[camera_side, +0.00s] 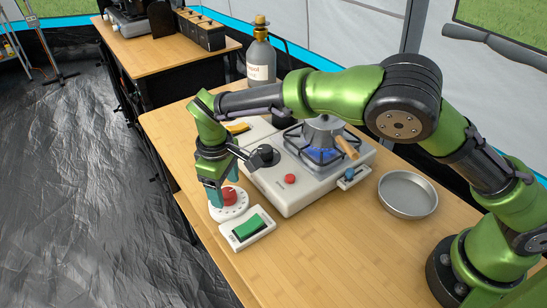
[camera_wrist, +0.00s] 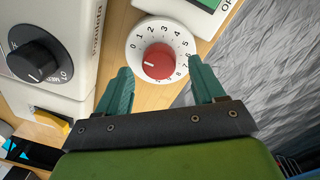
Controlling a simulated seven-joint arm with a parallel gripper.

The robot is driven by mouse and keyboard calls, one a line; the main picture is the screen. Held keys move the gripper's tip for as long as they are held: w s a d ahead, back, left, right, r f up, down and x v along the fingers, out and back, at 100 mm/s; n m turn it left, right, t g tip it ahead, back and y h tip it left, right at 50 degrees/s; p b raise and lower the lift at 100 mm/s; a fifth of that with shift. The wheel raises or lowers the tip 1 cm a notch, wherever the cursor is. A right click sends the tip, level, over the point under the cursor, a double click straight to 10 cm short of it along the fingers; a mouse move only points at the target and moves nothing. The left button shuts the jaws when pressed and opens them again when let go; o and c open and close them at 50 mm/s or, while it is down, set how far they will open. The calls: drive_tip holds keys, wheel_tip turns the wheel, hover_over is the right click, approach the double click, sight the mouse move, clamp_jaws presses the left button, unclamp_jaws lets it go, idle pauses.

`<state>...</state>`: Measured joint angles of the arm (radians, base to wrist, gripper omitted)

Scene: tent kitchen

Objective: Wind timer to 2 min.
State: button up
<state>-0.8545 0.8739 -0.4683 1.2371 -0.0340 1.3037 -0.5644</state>
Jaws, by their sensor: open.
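The timer (camera_side: 230,205) is a round white dial with a red knob on the table's left front edge, beside the stove. In the wrist view, the timer dial (camera_wrist: 184,42) shows numbers from 0 to 8 around the red knob (camera_wrist: 159,62). The knob's white mark points left, close to the 0. My gripper (camera_side: 222,187) points down at the timer. In the wrist view, my gripper (camera_wrist: 164,70) is open, with one teal finger on each side of the red knob and gaps between. Contact is not visible. The fingers partly cover the timer in the side view.
A white box with a green rocker (camera_side: 249,228) sits close to the timer. The stove (camera_side: 290,196) has a black knob (camera_side: 264,156), a red button, a blue flame and a pot (camera_side: 323,130). A metal pan (camera_side: 408,194) lies right. The table front is clear.

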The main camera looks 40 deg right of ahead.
drive_tip(key=shift+f, duration=0.8)
drive_tip(key=shift+c, duration=0.4)
drive_tip(key=c, duration=1)
drive_tip(key=shift+o, duration=0.2)
drive_tip(key=shift+d+m, duration=0.1)
drive_tip(key=shift+m, duration=0.2)
drive_tip(key=m, duration=0.4)
drive_tip(key=shift+w, duration=0.1)
drive_tip(key=m, duration=0.5)
drive_tip(key=shift+m+g, duration=0.3)
